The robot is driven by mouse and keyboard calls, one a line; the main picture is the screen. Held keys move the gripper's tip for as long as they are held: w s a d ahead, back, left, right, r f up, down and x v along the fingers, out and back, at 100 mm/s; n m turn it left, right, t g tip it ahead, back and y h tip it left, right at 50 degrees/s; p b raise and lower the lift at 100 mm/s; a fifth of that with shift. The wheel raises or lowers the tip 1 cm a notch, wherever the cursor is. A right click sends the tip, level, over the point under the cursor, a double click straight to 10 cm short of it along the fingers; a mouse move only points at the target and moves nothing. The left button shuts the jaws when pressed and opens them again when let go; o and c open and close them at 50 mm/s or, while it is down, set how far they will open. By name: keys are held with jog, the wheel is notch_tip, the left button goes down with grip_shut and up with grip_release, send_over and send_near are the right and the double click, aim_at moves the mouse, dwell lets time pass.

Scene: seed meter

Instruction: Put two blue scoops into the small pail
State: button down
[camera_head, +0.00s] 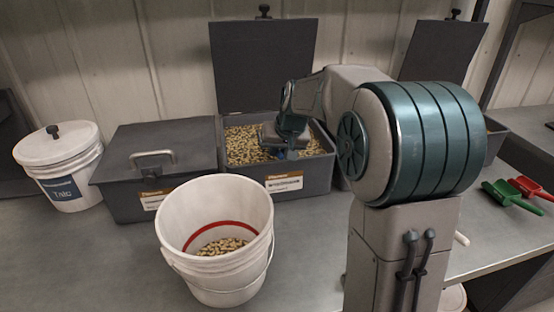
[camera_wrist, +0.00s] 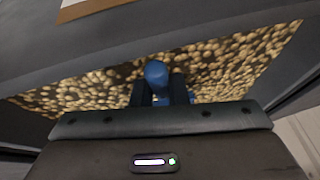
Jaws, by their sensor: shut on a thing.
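My gripper (camera_head: 288,143) is down inside the open grey bin (camera_head: 318,182), over light tan seeds. It is shut on the blue scoop; the blue handle end (camera_wrist: 156,73) shows between the two dark fingers in the wrist view. Only a bit of blue shows in the head view, and the scoop's bowl is hidden, so its load cannot be told. A white pail (camera_head: 175,215) with a red line inside stands in front of the bins, with some seeds (camera_head: 222,246) at its bottom. Another white rim (camera_head: 453,298) shows partly behind my arm at the lower right.
A closed grey bin (camera_head: 150,165) stands left of the open one. A white lidded talc bucket (camera_head: 60,165) is at far left. The open bin's raised lid (camera_head: 262,65) stands behind it. Green (camera_head: 510,195) and red (camera_head: 530,187) scoops lie at right.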

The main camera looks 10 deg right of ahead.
jog(key=shift+s+f+t+b, duration=0.2)
jog(key=shift+f+t+b, duration=0.4)
jog(key=shift+b, duration=1.25)
jog(key=shift+f+b, duration=0.1)
jog(key=shift+b, duration=0.3)
notch_tip(320, 180, up, 5)
jog(key=p, duration=0.3)
jog(key=r+p, duration=0.2)
jog(key=s+r+p, duration=0.1)
jog(key=r+p, duration=0.1)
jog(key=r, duration=0.1)
jog(key=shift+w+a+r+p+v, duration=0.1)
jog(key=shift+p+v, duration=0.25)
jog(key=shift+v, duration=0.5)
jog(key=shift+w+a+r+p+v, duration=0.15)
jog(key=shift+p+v, duration=0.25)
jog(key=shift+v, duration=0.5)
jog(key=shift+w+a+p+v, duration=0.1)
jog(key=shift+p+v, duration=0.25)
jog(key=shift+v, duration=0.5)
jog(key=shift+s, duration=0.1)
